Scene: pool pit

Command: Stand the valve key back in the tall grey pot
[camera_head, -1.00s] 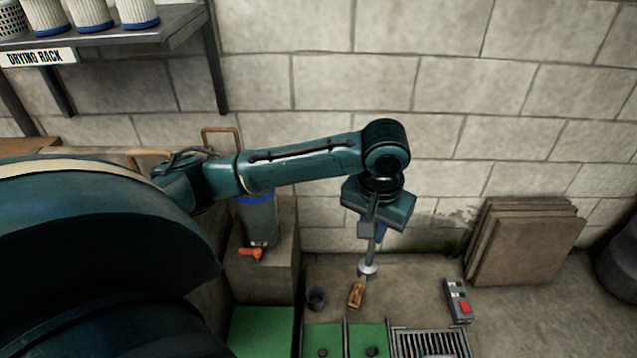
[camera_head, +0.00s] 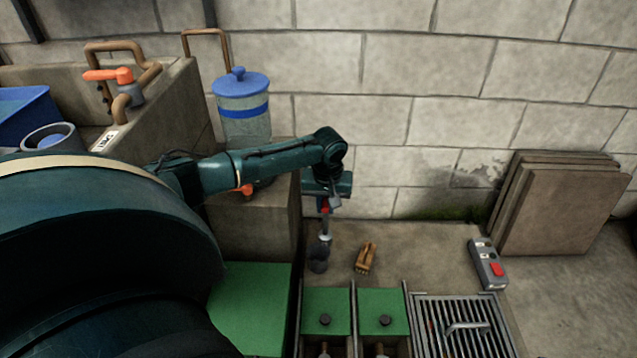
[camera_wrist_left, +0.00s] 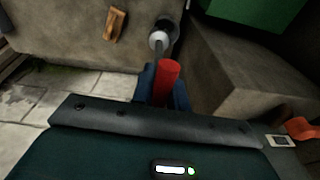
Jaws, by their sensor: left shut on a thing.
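My left gripper (camera_head: 324,205) is shut on the valve key (camera_head: 325,228), around its red grip (camera_wrist_left: 167,78). The key hangs down close to upright, its grey shaft ending in a pale, wide end (camera_wrist_left: 158,40). The tall grey pot (camera_head: 318,265) stands on the floor right below the gripper. In the head view the key's lower end overlaps the pot's top. In the left wrist view that end covers part of the dark pot (camera_wrist_left: 167,26). I cannot tell whether the end is inside the mouth or just above it. My right gripper is not in view.
A wooden brush-like block (camera_head: 366,257) lies right of the pot. Green-covered bays (camera_head: 326,308) and a metal grate (camera_head: 462,325) are in front. A control box with a red button (camera_head: 487,263) and leaning slabs (camera_head: 555,205) are at right. A concrete block (camera_head: 255,225) stands left.

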